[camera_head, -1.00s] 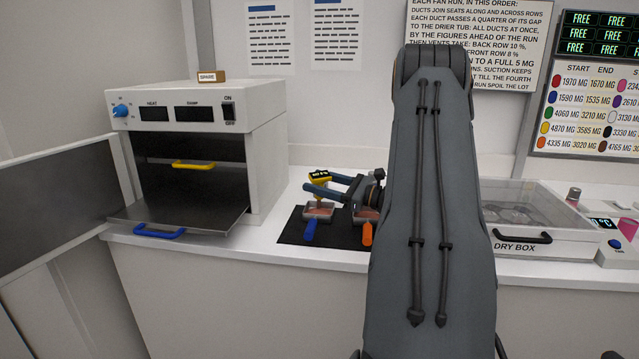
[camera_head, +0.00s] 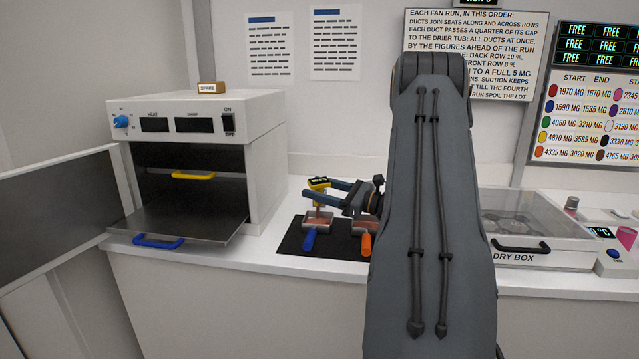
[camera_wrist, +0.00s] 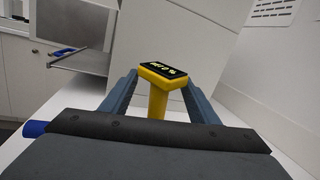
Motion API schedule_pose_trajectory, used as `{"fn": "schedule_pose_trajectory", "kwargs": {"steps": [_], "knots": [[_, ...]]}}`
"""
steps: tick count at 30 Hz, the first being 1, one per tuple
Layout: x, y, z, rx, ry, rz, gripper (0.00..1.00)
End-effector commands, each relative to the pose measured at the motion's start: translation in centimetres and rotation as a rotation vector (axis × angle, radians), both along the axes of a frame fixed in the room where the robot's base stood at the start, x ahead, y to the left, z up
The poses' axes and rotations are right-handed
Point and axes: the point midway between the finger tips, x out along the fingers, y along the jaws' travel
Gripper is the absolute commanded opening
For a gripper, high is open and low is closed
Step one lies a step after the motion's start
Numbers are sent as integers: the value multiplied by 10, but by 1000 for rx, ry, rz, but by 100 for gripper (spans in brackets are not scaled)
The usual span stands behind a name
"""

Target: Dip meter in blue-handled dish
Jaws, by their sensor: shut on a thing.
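The meter (camera_head: 318,184) is yellow with a dark display on top. My gripper (camera_head: 316,191) is shut on it, with a finger on each side. The meter also shows upright between the fingers in the wrist view (camera_wrist: 158,78), its display lit. The blue-handled dish (camera_head: 317,224) is small and metal with reddish contents, on a dark mat. The meter stands over this dish and its stem points down toward the contents. I cannot tell whether the tip touches them. In the wrist view my gripper hides the dish's inside.
An orange-handled dish (camera_head: 364,232) stands just right on the same dark mat (camera_head: 290,243). An oven (camera_head: 205,115) with open door and a tray with blue handle (camera_head: 158,242) is at left. A clear-lidded dry box (camera_head: 545,258) is at right.

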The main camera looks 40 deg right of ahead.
Motion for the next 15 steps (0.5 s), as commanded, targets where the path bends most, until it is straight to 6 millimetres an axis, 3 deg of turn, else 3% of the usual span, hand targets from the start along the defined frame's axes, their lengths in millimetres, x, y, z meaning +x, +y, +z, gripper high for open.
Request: {"fn": "schedule_pose_trajectory", "kwargs": {"steps": [15], "knots": [[0, 0, 40, -2, -1, 0, 33]]}}
